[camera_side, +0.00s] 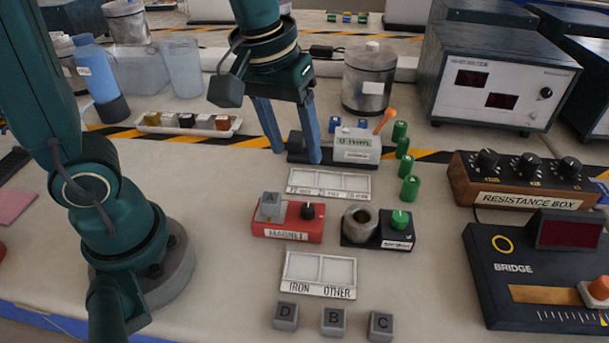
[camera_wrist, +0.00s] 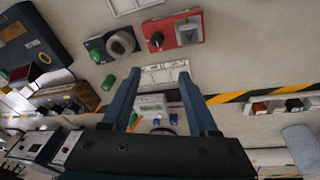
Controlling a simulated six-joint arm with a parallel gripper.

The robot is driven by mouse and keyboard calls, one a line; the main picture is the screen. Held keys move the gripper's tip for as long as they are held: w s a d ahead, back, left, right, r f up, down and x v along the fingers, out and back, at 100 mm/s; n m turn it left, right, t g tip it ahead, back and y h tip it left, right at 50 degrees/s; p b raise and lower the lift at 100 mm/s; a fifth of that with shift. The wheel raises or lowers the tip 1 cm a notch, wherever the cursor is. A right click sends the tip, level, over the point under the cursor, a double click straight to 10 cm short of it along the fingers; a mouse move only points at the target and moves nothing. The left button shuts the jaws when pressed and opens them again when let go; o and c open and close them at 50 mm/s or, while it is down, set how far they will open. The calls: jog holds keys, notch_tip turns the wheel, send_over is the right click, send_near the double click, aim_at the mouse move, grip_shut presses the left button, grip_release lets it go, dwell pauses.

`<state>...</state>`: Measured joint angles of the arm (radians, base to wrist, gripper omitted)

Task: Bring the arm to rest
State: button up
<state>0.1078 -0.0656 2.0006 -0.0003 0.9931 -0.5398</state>
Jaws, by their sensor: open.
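My gripper (camera_side: 296,157) is open in the side view, its two blue fingers pointing down, apart, with nothing between them. It hangs just in front of or beside a small grey instrument (camera_side: 354,146) with an orange lever; I cannot tell whether they touch. In the wrist view my gripper (camera_wrist: 159,73) also shows parted and empty fingers. Grey block A (camera_side: 270,207) sits on the red magnet box (camera_side: 288,235). Grey blocks D (camera_side: 286,315), B (camera_side: 333,321) and C (camera_side: 380,326) stand on the table at the front.
A white IRON/OTHER tray (camera_side: 319,291) and a sectioned tray (camera_side: 330,170) lie empty. A black unit (camera_side: 394,243) with a metal ring stands right of the magnet box. Several green cylinders (camera_side: 410,188), a resistance box (camera_side: 526,206) and a bridge (camera_side: 535,290) stand right. Bare table lies left of the magnet box.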

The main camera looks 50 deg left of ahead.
jog(key=s+a+r+m+t, duration=0.1)
jog(key=s+a+m+t, duration=0.1)
jog(key=s+m, duration=0.3)
jog(key=shift+s+a+t, duration=0.3)
jog(key=shift+s+t, duration=0.3)
jog(key=shift+s, duration=0.85)
